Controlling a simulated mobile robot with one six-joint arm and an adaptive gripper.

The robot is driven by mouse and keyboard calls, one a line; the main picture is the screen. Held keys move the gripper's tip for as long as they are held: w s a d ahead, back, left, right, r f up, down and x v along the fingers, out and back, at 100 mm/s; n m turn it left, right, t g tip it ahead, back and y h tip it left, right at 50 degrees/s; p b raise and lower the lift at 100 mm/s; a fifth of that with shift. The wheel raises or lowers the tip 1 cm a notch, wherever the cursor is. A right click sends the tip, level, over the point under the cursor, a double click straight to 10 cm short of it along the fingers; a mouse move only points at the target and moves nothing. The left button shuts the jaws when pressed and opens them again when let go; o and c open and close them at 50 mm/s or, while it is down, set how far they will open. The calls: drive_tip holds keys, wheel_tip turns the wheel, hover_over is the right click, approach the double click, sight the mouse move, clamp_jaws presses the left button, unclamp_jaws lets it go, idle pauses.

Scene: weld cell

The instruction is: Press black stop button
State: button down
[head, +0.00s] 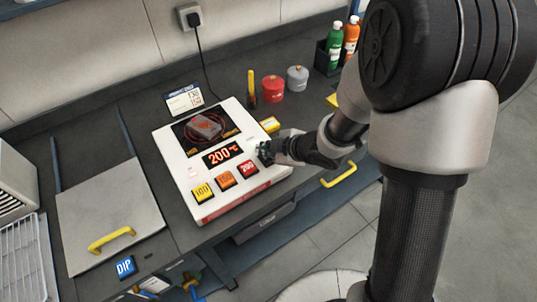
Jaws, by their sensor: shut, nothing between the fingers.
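A white heater unit (179,148) with a control panel stands on the dark bench. Its display (222,156) reads 200 °C. Along its front edge are a yellow button (202,192), an orange button (225,179) and a red button (248,168). My gripper (264,153) is shut and empty, with its dark fingertips at the right side of the panel, just above and right of the red button. I cannot make out the black stop button apart from the dark fingers; it may be hidden by them. Whether the fingertips touch the panel cannot be told.
A grey lid with a yellow handle (111,239) lies left of the unit. A red canister (273,89), a grey canister (297,78) and bottles in a black holder (327,60) stand behind. A yellow drawer handle (338,175) sticks out at the bench front. A wire rack (22,250) is far left.

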sight(267, 158)
drive_tip(key=shift+f+b, duration=0.45)
drive_tip(key=shift+f, duration=0.1)
idle(0.6)
drive_tip(key=shift+r+p, duration=0.95)
drive_tip(key=shift+r, duration=0.05)
wheel_tip(267, 158, up, 5)
drive_tip(key=p, duration=0.4)
drive_tip(key=shift+p, duration=0.4)
